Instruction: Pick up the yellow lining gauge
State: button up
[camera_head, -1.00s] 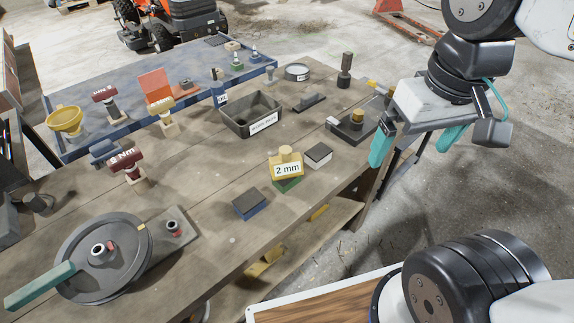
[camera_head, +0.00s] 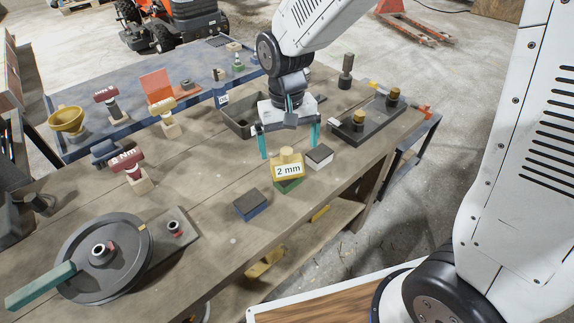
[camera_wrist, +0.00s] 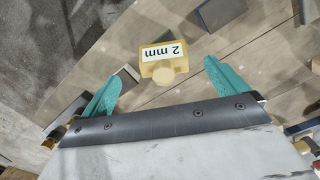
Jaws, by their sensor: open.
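The yellow lining gauge (camera_head: 287,162) is a block with a round knob on top and a white label reading "2 mm". It stands on a green block (camera_head: 288,185) near the front edge of the workbench. My gripper (camera_head: 289,150) is open and empty, with its teal fingers pointing down, above and a little behind the gauge. In the wrist view the gauge (camera_wrist: 162,53) lies ahead of and between the two fingers (camera_wrist: 162,90), not touching either of them.
A white-topped dark block (camera_head: 319,157) stands close to the right of the gauge, and a dark-topped blue block (camera_head: 250,204) to its left. A dark bin (camera_head: 238,122) is behind my gripper. A dark tray (camera_head: 350,130) with brass-coloured pieces sits at right.

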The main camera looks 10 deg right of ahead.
aim_at(287, 161)
jog(key=shift+w+a+r+t, duration=0.1)
jog(key=shift+w+t, duration=0.1)
jog(key=shift+w, duration=0.2)
jog(key=shift+w+a+r+t, duration=0.1)
jog(key=shift+w+t, duration=0.1)
jog(key=shift+w, duration=0.15)
jog(key=shift+m, duration=0.3)
jog(key=f, duration=0.7)
jog(key=shift+s+d+f, duration=0.15)
jog(key=shift+s+f, duration=0.15)
jog(key=c, duration=1.2)
jog(key=shift+c, duration=0.2)
